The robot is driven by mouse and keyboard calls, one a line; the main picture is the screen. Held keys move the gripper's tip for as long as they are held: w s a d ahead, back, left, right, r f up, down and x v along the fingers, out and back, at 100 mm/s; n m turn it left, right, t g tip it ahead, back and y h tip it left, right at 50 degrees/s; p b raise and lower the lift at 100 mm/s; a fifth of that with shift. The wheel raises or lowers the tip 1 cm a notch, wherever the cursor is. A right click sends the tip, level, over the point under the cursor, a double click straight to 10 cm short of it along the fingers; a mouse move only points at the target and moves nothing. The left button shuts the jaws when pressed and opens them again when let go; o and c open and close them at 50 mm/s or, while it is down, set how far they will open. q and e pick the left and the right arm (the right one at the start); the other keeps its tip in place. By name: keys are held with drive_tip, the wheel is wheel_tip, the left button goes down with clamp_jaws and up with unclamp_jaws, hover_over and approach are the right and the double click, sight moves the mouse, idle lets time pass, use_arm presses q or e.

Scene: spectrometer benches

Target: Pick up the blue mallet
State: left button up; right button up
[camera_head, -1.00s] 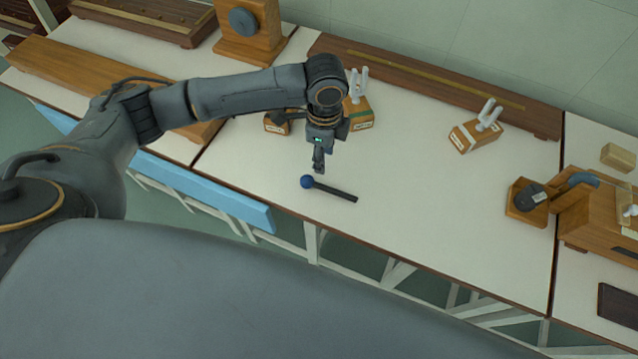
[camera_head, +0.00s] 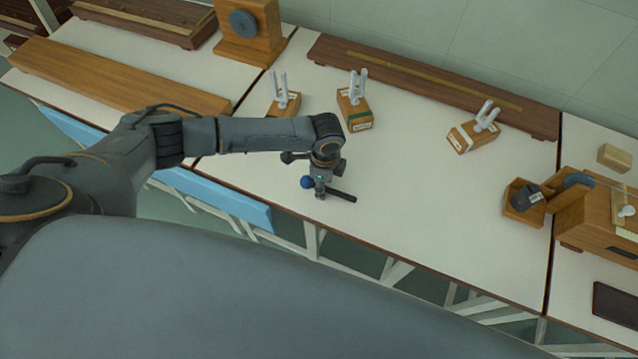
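The blue mallet has a round blue head (camera_head: 307,182) and a dark handle (camera_head: 343,196), and lies on the white bench top (camera_head: 420,215) near its front edge. My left gripper (camera_head: 320,194) is down over the mallet, at the handle just right of the head. The gripper covers part of the handle. Its fingers are too small and hidden to tell whether they are open or shut on it. My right gripper is not in view.
Wooden blocks with upright white prongs stand behind the arm (camera_head: 284,103), (camera_head: 355,112) and to the right (camera_head: 472,136). A long wooden rail (camera_head: 430,85) lies at the back. A wooden instrument (camera_head: 580,215) stands at right. The bench right of the mallet is clear.

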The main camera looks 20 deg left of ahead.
use_arm(q)
drive_tip(key=shift+f, duration=0.2)
clamp_jaws()
